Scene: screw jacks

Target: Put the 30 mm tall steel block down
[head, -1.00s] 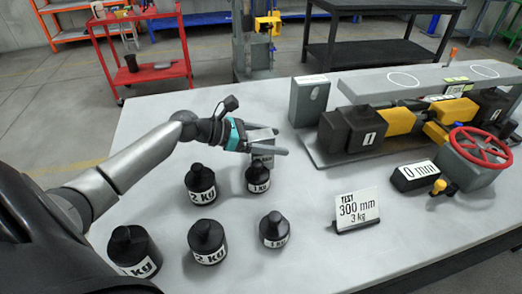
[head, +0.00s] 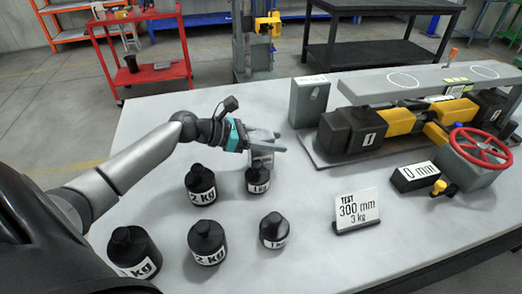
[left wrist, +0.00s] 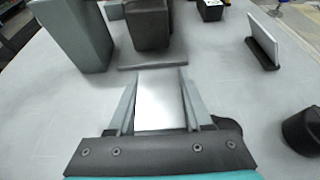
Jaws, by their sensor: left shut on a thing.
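The steel block (head: 263,160) is a small grey block with a pale label on its side. In the head view it shows just below the fingers of my left gripper (head: 268,141), behind a 1 kg weight. In the left wrist view its bright top (left wrist: 160,101) lies between the two fingers of my left gripper (left wrist: 160,82), which are shut on it. It is low over the table; I cannot tell whether it touches. My right gripper is not in view.
Several black weights stand in front of the gripper, the nearest a 1 kg one (head: 258,181) and a 2 kg one (head: 201,186). A grey box (head: 308,103) and the jack rig (head: 350,130) stand to the right. A test card (head: 357,211) stands on the table (head: 310,255).

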